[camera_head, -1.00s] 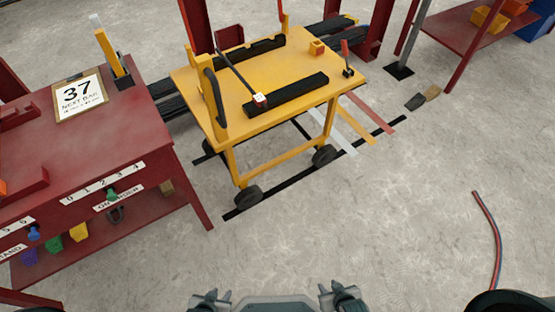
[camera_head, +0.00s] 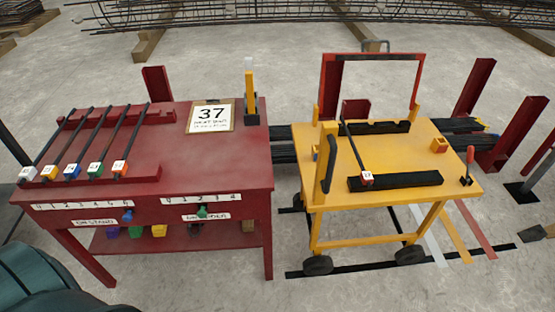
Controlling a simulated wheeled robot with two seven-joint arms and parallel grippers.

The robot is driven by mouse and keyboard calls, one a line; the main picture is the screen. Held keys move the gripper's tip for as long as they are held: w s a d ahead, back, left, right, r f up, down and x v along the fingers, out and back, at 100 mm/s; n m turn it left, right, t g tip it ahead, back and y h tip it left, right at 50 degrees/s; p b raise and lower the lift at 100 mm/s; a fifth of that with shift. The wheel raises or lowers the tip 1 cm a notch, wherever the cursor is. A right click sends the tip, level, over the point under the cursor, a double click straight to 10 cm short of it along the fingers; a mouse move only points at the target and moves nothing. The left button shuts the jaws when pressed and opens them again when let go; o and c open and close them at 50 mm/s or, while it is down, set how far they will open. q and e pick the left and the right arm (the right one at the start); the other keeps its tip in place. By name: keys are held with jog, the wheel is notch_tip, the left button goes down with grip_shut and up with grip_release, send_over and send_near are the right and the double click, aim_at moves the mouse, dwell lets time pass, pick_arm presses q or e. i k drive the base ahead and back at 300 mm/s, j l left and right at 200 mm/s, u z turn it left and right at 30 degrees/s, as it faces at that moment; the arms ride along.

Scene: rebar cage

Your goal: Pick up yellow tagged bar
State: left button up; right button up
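Several dark bars lie side by side in the rack on the red table (camera_head: 230,165) at the left, each with a coloured tag at its near end. The yellow tagged bar (camera_head: 50,172) looks to be the second from the left, between the white tagged bar (camera_head: 28,174) and the blue tagged bar (camera_head: 72,171). To the right are the green tagged bar (camera_head: 95,169) and the orange tagged bar (camera_head: 120,167). Neither of my grippers is in view; a dark part of my arm shows at the lower left.
A yellow wheeled cart (camera_head: 405,155) stands right of the table, with a bar (camera_head: 354,150) with a red-and-white tag lying on its black supports. A "37" sign (camera_head: 211,116) lies on the table. Red posts stand at the right. Bare floor lies in front.

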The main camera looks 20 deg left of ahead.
aim_at(50, 172)
jog(key=u, duration=2.25)
jog(key=l+u, duration=0.3)
jog(key=l, duration=0.3)
jog(key=l+u, duration=0.35)
jog(key=l, duration=0.25)
